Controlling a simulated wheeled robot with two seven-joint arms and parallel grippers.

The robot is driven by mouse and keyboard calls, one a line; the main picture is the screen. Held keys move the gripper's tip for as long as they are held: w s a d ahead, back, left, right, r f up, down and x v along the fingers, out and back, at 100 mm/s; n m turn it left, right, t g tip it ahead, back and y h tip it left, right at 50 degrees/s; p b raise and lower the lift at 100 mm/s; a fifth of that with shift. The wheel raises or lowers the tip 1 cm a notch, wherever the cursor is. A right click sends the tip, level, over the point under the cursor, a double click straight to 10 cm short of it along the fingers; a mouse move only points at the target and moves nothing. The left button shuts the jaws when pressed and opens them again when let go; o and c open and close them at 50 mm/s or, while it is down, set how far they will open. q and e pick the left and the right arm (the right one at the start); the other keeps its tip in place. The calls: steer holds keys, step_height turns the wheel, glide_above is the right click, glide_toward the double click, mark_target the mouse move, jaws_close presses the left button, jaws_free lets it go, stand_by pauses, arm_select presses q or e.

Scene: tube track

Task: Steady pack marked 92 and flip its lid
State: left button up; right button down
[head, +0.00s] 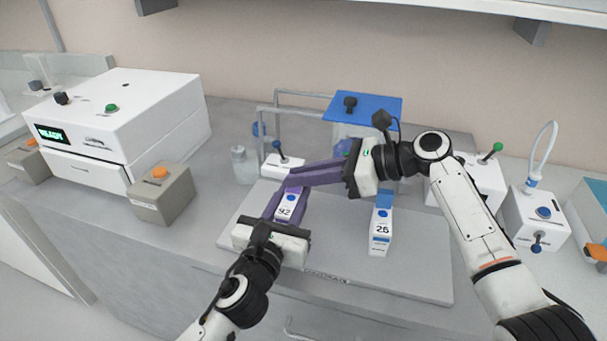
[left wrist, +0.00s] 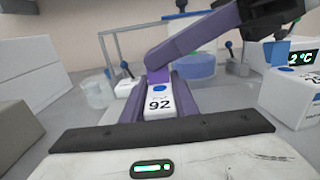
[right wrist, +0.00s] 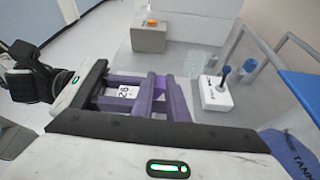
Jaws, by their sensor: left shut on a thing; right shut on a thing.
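The pack marked 92 (head: 285,211) stands on the grey mat, white with a blue oval on its face. My left gripper (head: 288,200) is shut on its sides from the front. The label also shows between the left fingers in the left wrist view (left wrist: 160,104). My right gripper (head: 293,184) reaches in from the right, its purple fingers shut at the top of the same pack, where the lid is. The fingers hide most of the lid, so its angle cannot be told. In the right wrist view the pack's label (right wrist: 127,91) shows between purple fingers.
A pack marked 26 (head: 381,230) with a blue lid stands on the mat (head: 330,258) to the right. A white machine (head: 125,120) and a button box (head: 162,193) are at left. A blue-topped tank (head: 362,107) and a metal rack stand behind.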

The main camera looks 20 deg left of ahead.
steer(key=shift+s, duration=0.1)
steer(key=shift+s+f+n+t, duration=0.1)
steer(key=shift+s+n+t, duration=0.4)
steer(key=shift+n, duration=0.35)
steer(key=shift+s+f+n+t, duration=0.1)
steer(key=shift+s+n+t, duration=0.15)
steer(key=shift+n+t, duration=0.55)
steer(key=shift+s+n+t, duration=0.4)
steer(key=shift+n, duration=0.55)
steer(key=c, duration=1.7)
jaws_free()
steer(key=v, duration=1.2)
steer(key=shift+s+d+f, duration=0.1)
steer(key=shift+s+f, duration=0.05)
